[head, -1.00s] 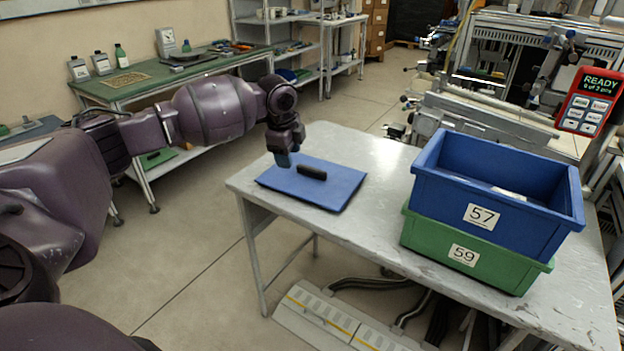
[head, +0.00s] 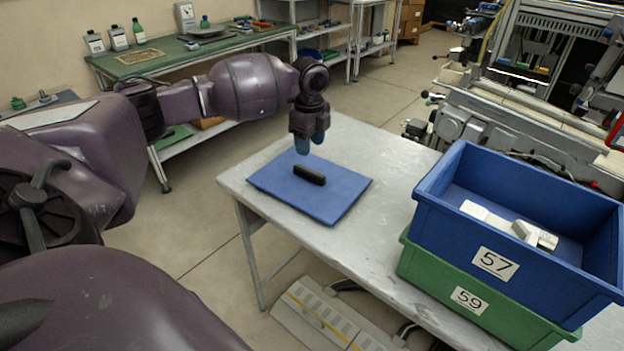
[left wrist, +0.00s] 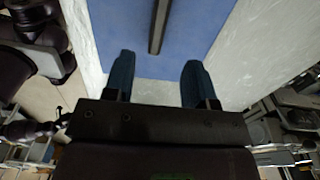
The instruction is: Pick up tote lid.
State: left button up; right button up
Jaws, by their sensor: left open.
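The tote lid (head: 327,200) is a flat blue panel with a black bar handle (head: 309,175) on top. It lies on the left end of the grey metal table. In the left wrist view the lid (left wrist: 110,30) and its handle (left wrist: 158,25) are at the top, ahead of the fingers. My left gripper (head: 309,145) points down above the lid's far edge, just behind the handle, apart from it. Its two blue fingers (left wrist: 158,85) are spread and empty. My right gripper is not in view.
A blue tote (head: 470,238) marked 57, with white pieces inside, sits in a green tote (head: 432,278) marked 59 at the table's right. The table (head: 385,160) is bare between lid and totes. A green workbench (head: 150,62) stands at the back left.

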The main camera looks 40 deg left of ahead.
aim_at(309, 170)
pick_arm(q)
notch_tip(309, 170, down, 9)
jog(key=shift+s+f+b, duration=0.1)
jog(key=shift+b, duration=0.6)
grip_shut()
jog(key=shift+r, duration=0.2)
